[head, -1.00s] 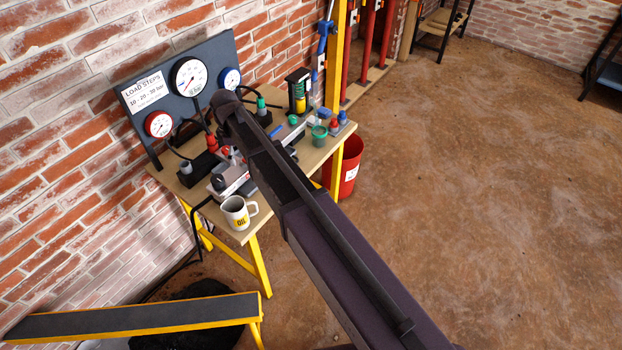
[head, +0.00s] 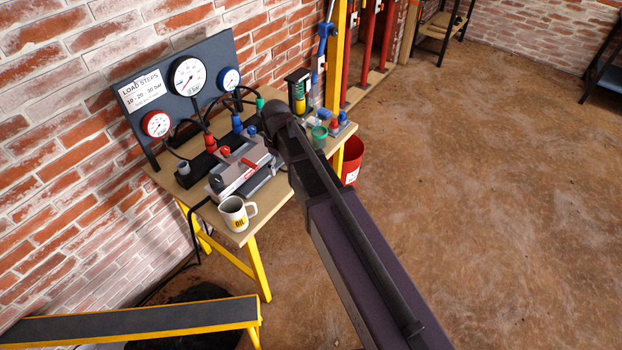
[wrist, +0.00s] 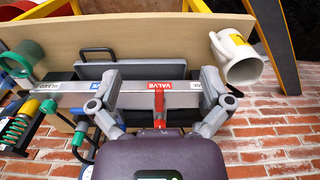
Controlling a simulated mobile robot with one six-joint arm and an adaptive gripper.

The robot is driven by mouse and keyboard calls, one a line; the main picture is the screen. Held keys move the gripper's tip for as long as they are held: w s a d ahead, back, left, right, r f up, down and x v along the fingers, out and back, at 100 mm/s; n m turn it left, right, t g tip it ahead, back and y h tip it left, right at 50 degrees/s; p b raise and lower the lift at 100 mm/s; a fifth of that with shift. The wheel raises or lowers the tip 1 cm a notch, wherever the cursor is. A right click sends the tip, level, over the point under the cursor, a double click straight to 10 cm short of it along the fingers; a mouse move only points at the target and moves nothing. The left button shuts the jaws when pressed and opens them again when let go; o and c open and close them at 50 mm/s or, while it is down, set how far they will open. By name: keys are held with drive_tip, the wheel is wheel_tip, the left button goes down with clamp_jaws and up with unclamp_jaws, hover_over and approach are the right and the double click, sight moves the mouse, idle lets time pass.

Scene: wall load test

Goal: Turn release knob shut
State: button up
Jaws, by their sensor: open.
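A grey metal unit (head: 240,176) sits on the small wooden bench; a red lever (head: 250,163) shows on it in the head view. In the wrist view a grey bar runs across, with a red "VALVE" label (wrist: 160,86) and a red part (wrist: 159,105) below it. I cannot tell for sure which part is the release knob. My gripper (wrist: 160,82) is open, with one finger left and one right of the label and the red part. Whether either finger touches the unit is unclear.
An "OIL" mug (head: 234,213) stands at the bench's front edge. A gauge panel (head: 180,90) stands behind, against the brick wall. A green cup (head: 319,136) and a red bucket (head: 351,160) are at the right.

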drive_tip(key=s+d+f+m+b, duration=0.2)
drive_tip(key=s+d+m, duration=0.1)
drive_tip(key=d, duration=0.6)
drive_tip(key=shift+s+m, duration=0.4)
drive_tip(key=shift+s, duration=0.1)
drive_tip(key=s+d+m, duration=0.6)
drive_tip(key=s+d, duration=0.3)
drive_tip(key=d, duration=0.3)
drive_tip(key=shift+s+m, duration=0.15)
drive_tip(key=shift+m, duration=0.15)
